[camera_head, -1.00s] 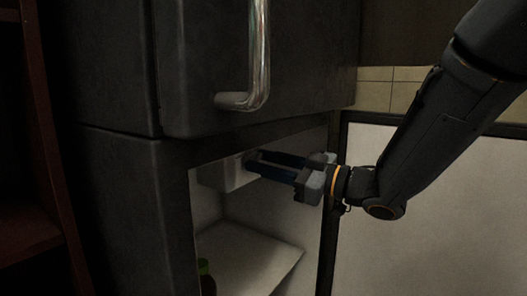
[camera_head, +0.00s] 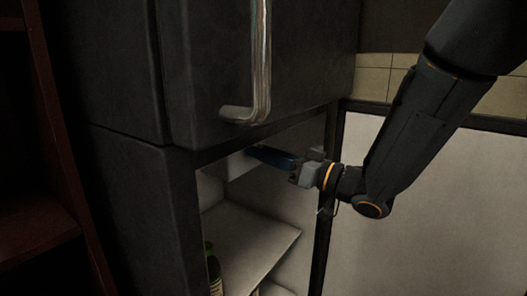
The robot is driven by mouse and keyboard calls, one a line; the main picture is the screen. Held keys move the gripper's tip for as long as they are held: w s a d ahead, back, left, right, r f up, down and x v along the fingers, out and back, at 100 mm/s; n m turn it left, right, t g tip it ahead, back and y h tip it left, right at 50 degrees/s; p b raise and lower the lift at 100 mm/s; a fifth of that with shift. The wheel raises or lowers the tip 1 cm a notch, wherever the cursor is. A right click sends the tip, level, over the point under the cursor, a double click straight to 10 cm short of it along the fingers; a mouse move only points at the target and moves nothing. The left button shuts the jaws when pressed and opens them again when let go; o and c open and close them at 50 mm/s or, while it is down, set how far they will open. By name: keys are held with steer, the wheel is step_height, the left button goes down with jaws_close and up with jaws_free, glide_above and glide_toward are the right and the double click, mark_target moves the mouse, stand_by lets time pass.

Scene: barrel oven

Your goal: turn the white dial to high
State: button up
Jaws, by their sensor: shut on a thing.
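My gripper (camera_head: 252,152) reaches from the right into the upper part of an open fridge compartment. Its blue fingers are close together at a pale box-shaped housing (camera_head: 238,164) under the compartment's ceiling. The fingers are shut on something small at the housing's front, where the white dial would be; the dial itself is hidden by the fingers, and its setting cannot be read.
A pale shelf (camera_head: 252,238) lies below my gripper, with a green-topped bottle (camera_head: 213,268) at its left. The upper dark door (camera_head: 300,60) with a metal handle (camera_head: 262,60) hangs above. The open lower door (camera_head: 430,200) stands at the right, and a reddish wooden frame (camera_head: 50,150) at the left.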

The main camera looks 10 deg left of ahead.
steer(key=o, duration=1)
steer(key=shift+d, duration=0.1)
steer(key=shift+b+v, duration=1.1)
steer(key=shift+v, duration=2.7)
